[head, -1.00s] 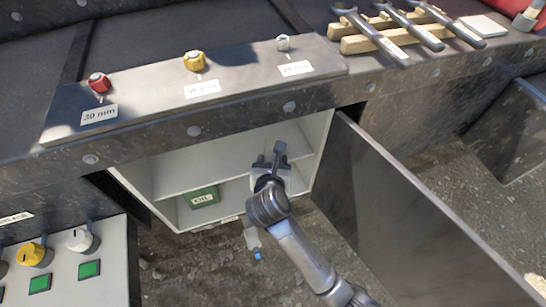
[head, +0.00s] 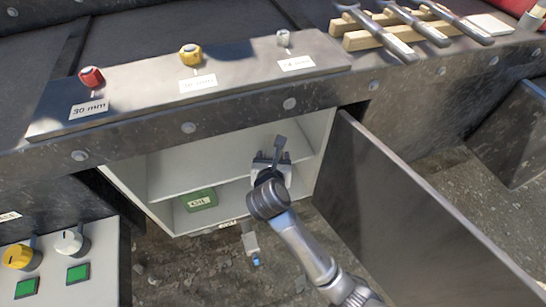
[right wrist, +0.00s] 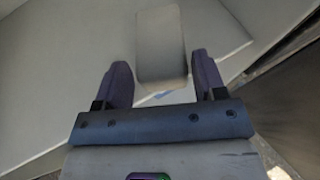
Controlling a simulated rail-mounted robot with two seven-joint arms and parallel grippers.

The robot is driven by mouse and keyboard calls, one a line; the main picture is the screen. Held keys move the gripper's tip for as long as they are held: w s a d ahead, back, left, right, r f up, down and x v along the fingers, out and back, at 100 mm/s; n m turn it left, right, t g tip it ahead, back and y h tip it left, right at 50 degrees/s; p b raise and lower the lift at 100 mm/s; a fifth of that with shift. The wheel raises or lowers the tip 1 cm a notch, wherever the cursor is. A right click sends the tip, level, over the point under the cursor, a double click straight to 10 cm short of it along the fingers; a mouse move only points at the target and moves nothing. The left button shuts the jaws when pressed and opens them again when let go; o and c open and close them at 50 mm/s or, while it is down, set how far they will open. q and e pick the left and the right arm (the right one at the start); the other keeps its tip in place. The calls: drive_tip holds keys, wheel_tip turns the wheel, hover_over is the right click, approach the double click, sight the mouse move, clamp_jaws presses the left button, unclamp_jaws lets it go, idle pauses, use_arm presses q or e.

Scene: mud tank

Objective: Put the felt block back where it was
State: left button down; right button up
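A pale grey block (right wrist: 161,45), which I take to be the felt block, is between the two fingers of my right gripper (right wrist: 163,75) in the right wrist view. Whether the block touches the shelf (head: 190,168) cannot be told. My left gripper is not in view.
A green box (head: 201,200) stands in the lower left of the cabinet. The open cabinet door (head: 410,210) stands close to the right of my arm. A control panel (head: 100,285) is at lower left. Knobs and a wooden tool rack (head: 385,32) are on the ledge above.

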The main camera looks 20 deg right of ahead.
drive_tip(key=shift+o, duration=1.3)
drive_tip(key=shift+r, duration=0.1)
drive_tip(key=shift+s+a+r, duration=0.1)
drive_tip(key=shift+s+r, duration=0.05)
drive_tip(key=shift+r, duration=0.05)
drive_tip(key=p+v, duration=0.3)
drive_tip(key=v, duration=0.8)
drive_tip(key=shift+s+r+p, duration=0.2)
drive_tip(key=shift+s+p, duration=0.05)
drive_tip(key=shift+p, duration=0.05)
drive_tip(key=shift+a, duration=0.1)
